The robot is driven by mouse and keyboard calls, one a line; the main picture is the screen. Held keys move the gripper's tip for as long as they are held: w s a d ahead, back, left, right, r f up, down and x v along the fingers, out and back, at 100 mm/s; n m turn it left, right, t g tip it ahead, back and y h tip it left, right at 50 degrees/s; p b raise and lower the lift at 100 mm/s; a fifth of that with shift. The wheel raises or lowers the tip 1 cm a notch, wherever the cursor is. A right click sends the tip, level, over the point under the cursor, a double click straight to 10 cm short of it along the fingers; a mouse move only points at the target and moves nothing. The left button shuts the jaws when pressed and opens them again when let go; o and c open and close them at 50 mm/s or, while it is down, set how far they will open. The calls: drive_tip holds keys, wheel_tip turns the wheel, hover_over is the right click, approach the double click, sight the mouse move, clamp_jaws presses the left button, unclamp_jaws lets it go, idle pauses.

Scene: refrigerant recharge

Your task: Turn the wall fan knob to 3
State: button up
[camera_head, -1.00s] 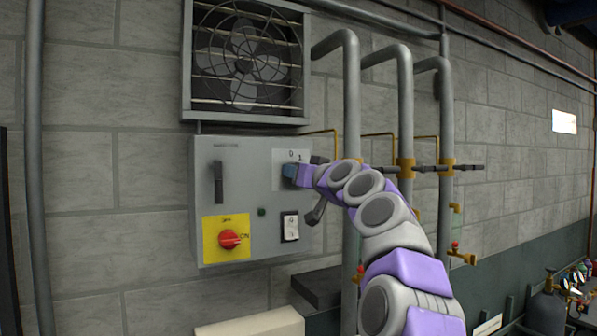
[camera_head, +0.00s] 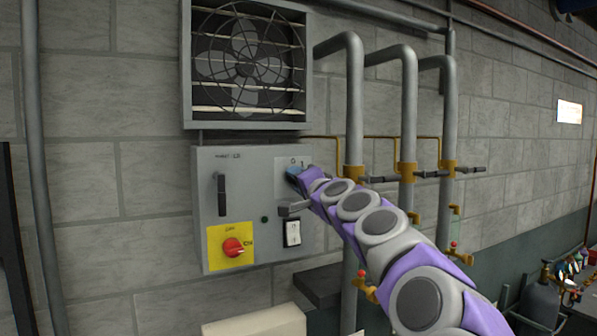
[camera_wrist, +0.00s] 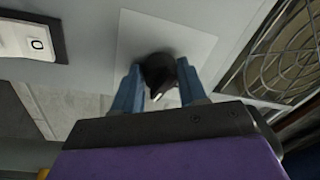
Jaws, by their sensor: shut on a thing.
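The wall fan (camera_head: 246,58) is set in a square frame on the block wall, above a grey control box (camera_head: 235,160). The black fan knob (camera_wrist: 158,70) sits on a pale plate (camera_wrist: 195,43) on the box, seen in the wrist view. My gripper (camera_wrist: 160,88) has its two blue fingers closed around the knob, one on each side. In the head view my gripper (camera_head: 293,175) is at the box's upper right and hides the knob.
The box also carries a black lever (camera_head: 221,194), a red rotary switch (camera_head: 233,247) on a yellow plate and a white rocker switch (camera_head: 292,233). Grey pipes (camera_head: 354,110) with valve handles stand close on the right. A pale block (camera_head: 255,324) lies below the box.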

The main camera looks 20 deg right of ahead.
drive_tip(key=shift+m+p, duration=0.95)
drive_tip(key=shift+m, duration=0.35)
drive_tip(key=o, duration=1.1)
drive_tip(key=shift+w+d, duration=0.1)
drive_tip(key=shift+d, duration=0.05)
drive_tip(key=shift+c, duration=0.2)
drive_tip(key=shift+s, duration=0.2)
drive_tip(key=s+f+b, duration=0.1)
drive_tip(key=s+b, duration=0.1)
drive_tip(key=s, duration=1.5)
drive_tip(key=shift+f, duration=0.4)
